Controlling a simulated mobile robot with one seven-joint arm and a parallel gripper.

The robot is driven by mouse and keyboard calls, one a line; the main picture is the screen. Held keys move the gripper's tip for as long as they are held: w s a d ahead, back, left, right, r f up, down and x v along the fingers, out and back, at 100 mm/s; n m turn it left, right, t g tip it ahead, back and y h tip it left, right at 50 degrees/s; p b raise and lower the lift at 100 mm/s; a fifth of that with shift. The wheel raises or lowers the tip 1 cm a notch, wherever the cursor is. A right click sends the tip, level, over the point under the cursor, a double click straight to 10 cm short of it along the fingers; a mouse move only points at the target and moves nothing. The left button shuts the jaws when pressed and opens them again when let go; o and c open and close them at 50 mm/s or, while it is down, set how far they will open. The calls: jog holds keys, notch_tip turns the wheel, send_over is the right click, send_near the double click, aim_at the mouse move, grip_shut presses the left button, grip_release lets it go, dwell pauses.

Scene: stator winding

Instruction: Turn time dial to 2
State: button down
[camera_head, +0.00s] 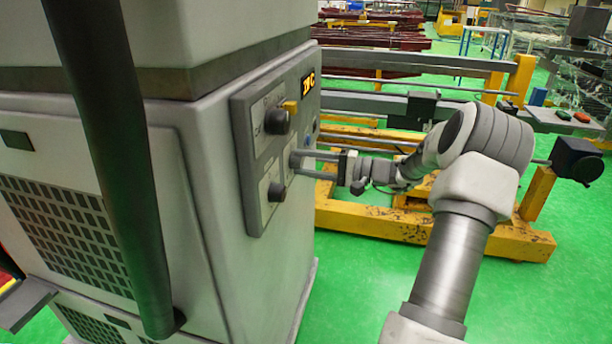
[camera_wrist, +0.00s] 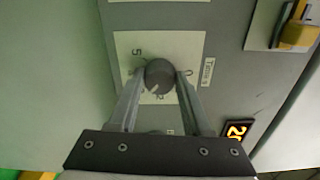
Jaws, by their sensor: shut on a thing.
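In the wrist view a dark round dial (camera_wrist: 160,75) sits on a white square scale plate (camera_wrist: 185,42) with printed marks, among them what looks like a 5 at upper left and a 0 at right. A small light mark shows near the dial's lower edge; which number it points to is too small to tell. My gripper (camera_wrist: 159,77) is shut on this dial, one finger on each side. In the head view my gripper (camera_head: 297,160) reaches the control panel (camera_head: 242,130) from the right, between an upper knob (camera_head: 277,121) and a lower knob (camera_head: 276,192). The gripped dial is mostly hidden there.
A yellow switch (camera_head: 289,107) is close beside the upper knob; a yellow part also shows in the wrist view (camera_wrist: 297,33). A dark vertical bar (camera_head: 110,160) stands in front of the grey cabinet (camera_head: 235,285). A yellow frame (camera_head: 420,228) lies behind my arm.

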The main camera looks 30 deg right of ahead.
jog(key=n+b, duration=0.4)
jog(key=b, duration=0.1)
jog(key=n+b, duration=0.2)
jog(key=b, duration=0.1)
jog(key=shift+f, duration=0.4)
jog(key=n+b, duration=0.2)
jog(key=b, duration=0.1)
jog(key=shift+r+n, duration=0.2)
jog(key=shift+n, duration=0.1)
jog(key=shift+r, duration=0.1)
jog(key=shift+c, duration=1.7)
grip_release()
jog(key=shift+d, duration=0.1)
jog(key=p+v, duration=0.3)
jog(key=v, duration=1.4)
jog(key=shift+s+p, duration=0.15)
jog(key=shift+p, duration=0.15)
